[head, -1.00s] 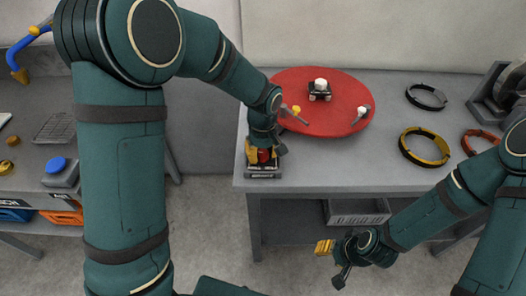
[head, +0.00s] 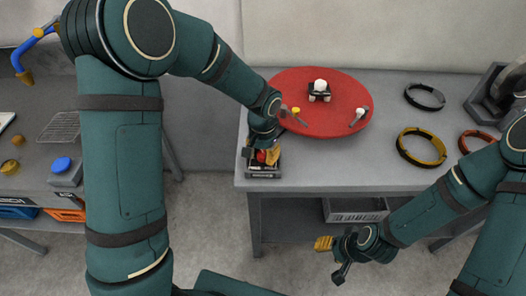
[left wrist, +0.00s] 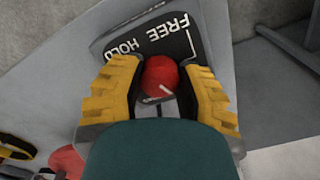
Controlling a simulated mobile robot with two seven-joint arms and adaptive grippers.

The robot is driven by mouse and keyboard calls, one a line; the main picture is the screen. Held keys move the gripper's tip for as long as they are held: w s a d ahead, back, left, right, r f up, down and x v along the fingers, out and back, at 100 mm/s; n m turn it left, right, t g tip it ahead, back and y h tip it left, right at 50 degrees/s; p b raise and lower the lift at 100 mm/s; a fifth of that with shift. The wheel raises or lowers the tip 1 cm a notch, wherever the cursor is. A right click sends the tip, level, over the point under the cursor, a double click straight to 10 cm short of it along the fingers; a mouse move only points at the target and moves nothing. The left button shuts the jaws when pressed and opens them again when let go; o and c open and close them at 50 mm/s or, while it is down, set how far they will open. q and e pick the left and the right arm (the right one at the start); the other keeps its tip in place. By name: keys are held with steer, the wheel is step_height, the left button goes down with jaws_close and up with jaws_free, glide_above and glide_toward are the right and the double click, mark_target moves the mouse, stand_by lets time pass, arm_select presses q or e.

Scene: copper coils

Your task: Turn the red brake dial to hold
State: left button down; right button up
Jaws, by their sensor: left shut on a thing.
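The red brake dial (head: 261,156) sits on a dark plate at the front left corner of the grey table. In the left wrist view the dial (left wrist: 160,76) is round, with a short white mark on its lower part. The plate (left wrist: 140,28) reads FREE and HOLD, upside down in that view. My left gripper (head: 262,154) is over the dial from above. In the left wrist view its yellow-padded fingers (left wrist: 161,88) are shut on the dial, one on each side. My right gripper (head: 333,258) is open and empty, in front of the table.
A large red disc (head: 345,110) with small fittings lies on the table (head: 385,172) just behind the dial. A black ring (head: 424,97), a yellow ring (head: 421,147) and a copper-coloured ring lie to the right. A second bench stands at the left.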

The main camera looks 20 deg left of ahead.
arm_select(q)
steer(key=m+p, duration=0.1)
steer(key=m, duration=0.5)
steer(key=shift+s+p, duration=0.1)
steer(key=shift+p, duration=0.3)
steer(key=m+p, duration=0.2)
steer(key=m, duration=0.3)
steer(key=shift+a+m, duration=0.1)
steer(key=shift+m, duration=0.3)
steer(key=m+p, duration=0.1)
steer(key=m, duration=0.2)
steer(key=shift+m+p, duration=0.3)
steer(key=shift+p, duration=0.05)
steer(key=m+p, duration=0.1)
steer(key=m, duration=0.2)
steer(key=shift+m+p, duration=0.3)
steer(key=shift+p, duration=0.1)
steer(key=shift+m+p, duration=0.75)
steer(key=shift+m, duration=0.85)
arm_select(e)
step_height(320, 180, up, 9)
steer(key=w, duration=0.2)
steer(key=shift+d+t, duration=0.3)
steer(key=shift+t, duration=0.1)
steer(key=shift+r, duration=0.15)
arm_select(q)
steer(key=shift+w, duration=0.2)
